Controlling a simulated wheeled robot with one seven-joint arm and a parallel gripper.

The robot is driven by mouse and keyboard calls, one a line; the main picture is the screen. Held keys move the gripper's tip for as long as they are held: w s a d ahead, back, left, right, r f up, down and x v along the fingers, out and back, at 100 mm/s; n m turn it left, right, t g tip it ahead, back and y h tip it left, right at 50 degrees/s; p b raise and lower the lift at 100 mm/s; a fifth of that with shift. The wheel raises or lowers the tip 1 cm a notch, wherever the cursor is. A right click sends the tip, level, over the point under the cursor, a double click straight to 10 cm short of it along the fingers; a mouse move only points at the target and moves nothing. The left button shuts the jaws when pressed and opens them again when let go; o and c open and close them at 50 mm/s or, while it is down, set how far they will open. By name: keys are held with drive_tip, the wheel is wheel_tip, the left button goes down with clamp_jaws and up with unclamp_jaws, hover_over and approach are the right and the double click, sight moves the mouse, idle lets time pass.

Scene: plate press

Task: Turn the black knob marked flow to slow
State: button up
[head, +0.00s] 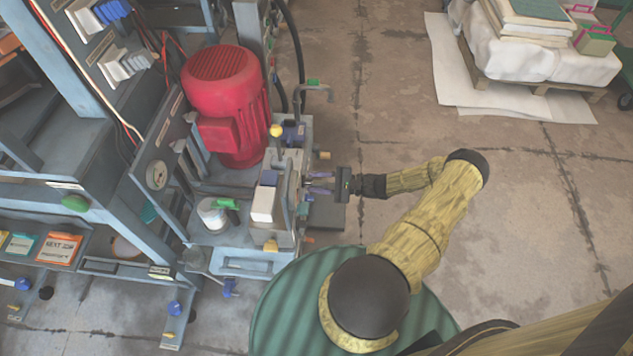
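My gripper (312,183) is at the right side of the press unit, pointing left, with its fingertips close to the grey valve block (288,205). Two fingers show as small purplish strips, one above the other. Whether they are apart around something or closed on it is too small to tell. I cannot make out the black knob marked flow or its lettering. It may be hidden by the block or by the fingers.
A red motor (222,105) stands behind the block. A yellow-balled lever (276,130) and a bent grey pipe (312,90) rise nearby. A white pot (212,215) sits left of the block. A green ribbed drum (285,310) is in front.

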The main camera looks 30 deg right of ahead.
drive_tip(key=v, duration=1.7)
drive_tip(key=shift+s+p, duration=0.2)
drive_tip(key=shift+p, duration=0.15)
drive_tip(key=shift+d, duration=0.1)
